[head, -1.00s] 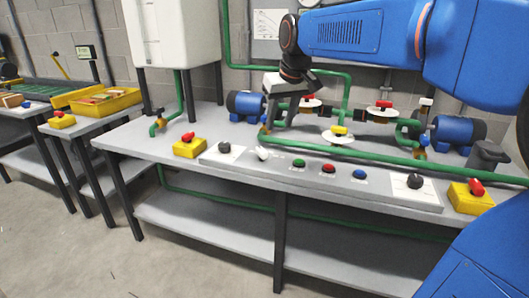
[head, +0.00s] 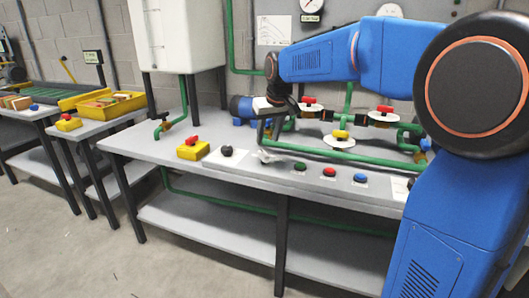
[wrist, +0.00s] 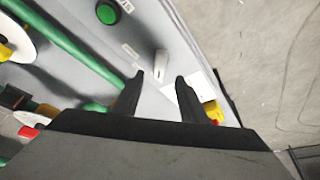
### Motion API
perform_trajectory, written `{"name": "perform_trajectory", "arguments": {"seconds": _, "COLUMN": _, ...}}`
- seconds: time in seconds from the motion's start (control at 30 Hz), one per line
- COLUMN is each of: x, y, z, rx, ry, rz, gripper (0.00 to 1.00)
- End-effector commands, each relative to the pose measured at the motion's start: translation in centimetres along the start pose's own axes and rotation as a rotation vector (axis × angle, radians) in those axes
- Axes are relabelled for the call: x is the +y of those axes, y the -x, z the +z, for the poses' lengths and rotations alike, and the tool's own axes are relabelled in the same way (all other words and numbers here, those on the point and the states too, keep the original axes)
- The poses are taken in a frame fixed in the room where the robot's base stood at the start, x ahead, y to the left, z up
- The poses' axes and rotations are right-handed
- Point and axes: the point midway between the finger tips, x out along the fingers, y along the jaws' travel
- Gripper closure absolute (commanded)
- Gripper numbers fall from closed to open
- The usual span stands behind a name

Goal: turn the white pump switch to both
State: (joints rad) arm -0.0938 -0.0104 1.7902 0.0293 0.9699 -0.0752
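The white pump switch (head: 264,157) is a small white lever on the bench panel, between the black knob and the green button. My gripper (head: 262,143) is just above it and partly hides it in the head view. In the wrist view the white switch (wrist: 161,64) stands just beyond the fingertips, in line with the gap between them. My gripper (wrist: 160,77) is open, with its two black fingers apart and nothing between them. I cannot tell how much height separates the tips from the switch. The switch's label is too small to read.
Green (head: 299,166), red (head: 329,172) and blue (head: 360,178) buttons lie to the right. A black knob (head: 227,151) and a yellow box (head: 193,151) with a red switch are to the left. A green pipe (head: 345,154) runs just behind.

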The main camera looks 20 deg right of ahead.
Motion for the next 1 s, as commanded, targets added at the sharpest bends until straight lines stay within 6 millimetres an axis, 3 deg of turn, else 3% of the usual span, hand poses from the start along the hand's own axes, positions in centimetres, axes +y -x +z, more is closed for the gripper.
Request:
{"name": "perform_trajectory", "arguments": {"seconds": 0.3, "x": 0.0, "y": -5.5, "z": 0.0, "rx": -0.002, "ry": 0.0, "rz": 0.0, "gripper": 0.61}}
{"name": "perform_trajectory", "arguments": {"seconds": 0.5, "x": 0.0, "y": -7.6, "z": 0.0, "rx": -0.001, "ry": 0.0, "rz": 0.0, "gripper": 0.61}}
{"name": "perform_trajectory", "arguments": {"seconds": 0.9, "x": 0.0, "y": -8.2, "z": 0.0, "rx": 0.0, "ry": 0.0, "rz": 0.0, "gripper": 0.61}}
{"name": "perform_trajectory", "arguments": {"seconds": 0.93, "x": 0.0, "y": -8.2, "z": 0.0, "rx": 0.0, "ry": 0.0, "rz": 0.0, "gripper": 0.63}}
{"name": "perform_trajectory", "arguments": {"seconds": 1.0, "x": 0.0, "y": -8.2, "z": 0.0, "rx": 0.0, "ry": 0.0, "rz": 0.0, "gripper": 0.8}}
